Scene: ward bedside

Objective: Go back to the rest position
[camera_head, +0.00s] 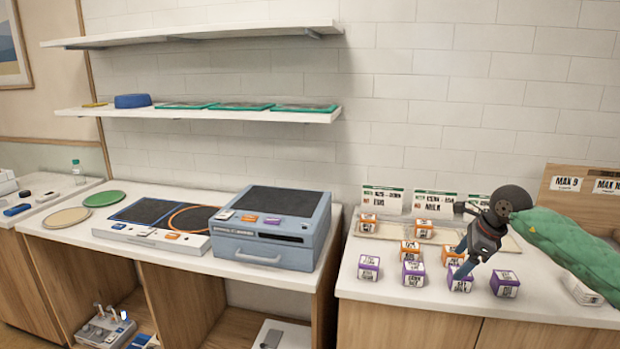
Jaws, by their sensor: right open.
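My right gripper (462,263) comes in from the right on a green-sleeved arm (568,248). It is dark with bluish fingers and points down and left over the right-hand counter. Its jaws are open. One fingertip overlaps a purple-edged box (461,283) in the picture; I cannot tell whether they touch. Part of that box is hidden by the finger. Nothing shows held in the jaws. My left gripper is not in view.
Small orange and purple labelled boxes (369,267) stand on the right counter (420,300), with label cards (382,199) behind. A blue-grey drawer unit (270,236) and a two-pad device (160,220) stand on the left counter. Shelves (210,111) hang above. A wooden bin (580,190) is at right.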

